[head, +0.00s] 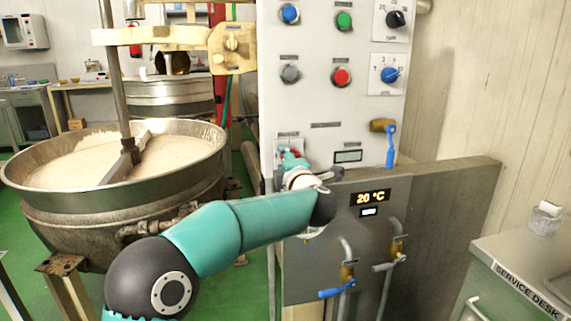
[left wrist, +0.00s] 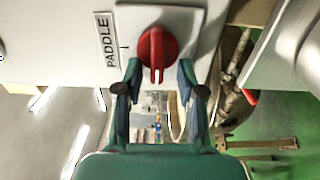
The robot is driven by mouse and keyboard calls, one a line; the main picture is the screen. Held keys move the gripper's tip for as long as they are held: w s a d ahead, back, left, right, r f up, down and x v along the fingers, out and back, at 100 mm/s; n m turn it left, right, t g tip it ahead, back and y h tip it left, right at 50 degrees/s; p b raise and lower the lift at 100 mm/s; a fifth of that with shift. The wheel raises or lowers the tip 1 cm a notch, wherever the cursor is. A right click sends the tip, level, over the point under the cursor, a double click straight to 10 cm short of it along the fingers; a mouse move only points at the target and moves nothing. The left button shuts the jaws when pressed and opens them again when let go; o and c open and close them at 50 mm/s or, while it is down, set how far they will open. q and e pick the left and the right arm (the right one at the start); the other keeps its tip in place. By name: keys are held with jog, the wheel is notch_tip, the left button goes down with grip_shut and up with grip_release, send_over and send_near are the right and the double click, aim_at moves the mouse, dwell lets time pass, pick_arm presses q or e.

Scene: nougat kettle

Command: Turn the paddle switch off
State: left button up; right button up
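The paddle switch (left wrist: 156,46) is a red rotary knob on a pale plate. Its label PADDLE (left wrist: 103,40) stands to its left in the left wrist view, and its raised grip points down in that picture. In the left wrist view my left gripper (left wrist: 160,70) is open, one fingertip on each side of the lower end of the grip; I cannot tell whether they touch it. In the head view my left gripper (head: 291,157) is at the lower left of the white control panel (head: 322,106) and largely covers the switch. My right gripper is not in view.
Above are a red button (head: 341,76), a green button (head: 344,20) and a blue knob (head: 389,74). A blue-handled valve (head: 390,145) sticks out at the right. The steel kettle (head: 125,205) of pale mass stands at the left. A service desk (head: 500,250) is at lower right.

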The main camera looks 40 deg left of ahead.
pick_arm(q)
jog(key=v, duration=1.2)
jog(key=shift+a+f, duration=0.1)
